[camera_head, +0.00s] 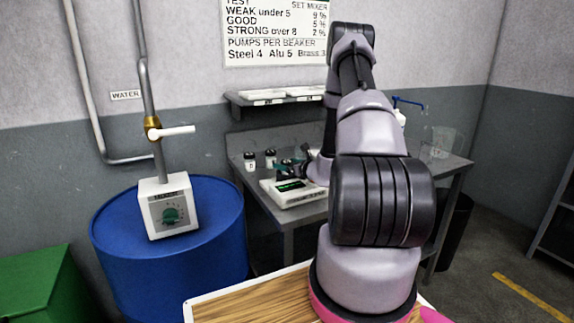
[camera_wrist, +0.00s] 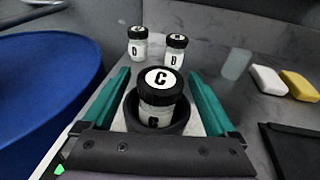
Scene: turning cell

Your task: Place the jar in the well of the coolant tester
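The jar (camera_wrist: 160,92), with a black lid and a white disc marked C, stands upright with its lower part inside a dark round well (camera_wrist: 186,122). Its base is hidden, so I cannot tell how deep it sits. The coolant tester (camera_head: 293,194) is a white box with a dark green display on the metal bench. My gripper (camera_wrist: 159,74) has its teal fingers spread on both sides of the jar, with gaps between them and it. In the head view my gripper (camera_head: 293,170) is over the tester and partly hides the jar and well.
Two other lidded jars, (camera_wrist: 138,42) and (camera_wrist: 175,48), stand behind the tester. A white block (camera_wrist: 268,79) and a yellow block (camera_wrist: 299,86) lie to the right. A blue drum (camera_head: 170,265) with a pump box stands left of the bench (camera_head: 245,180). A shelf (camera_head: 270,100) hangs above.

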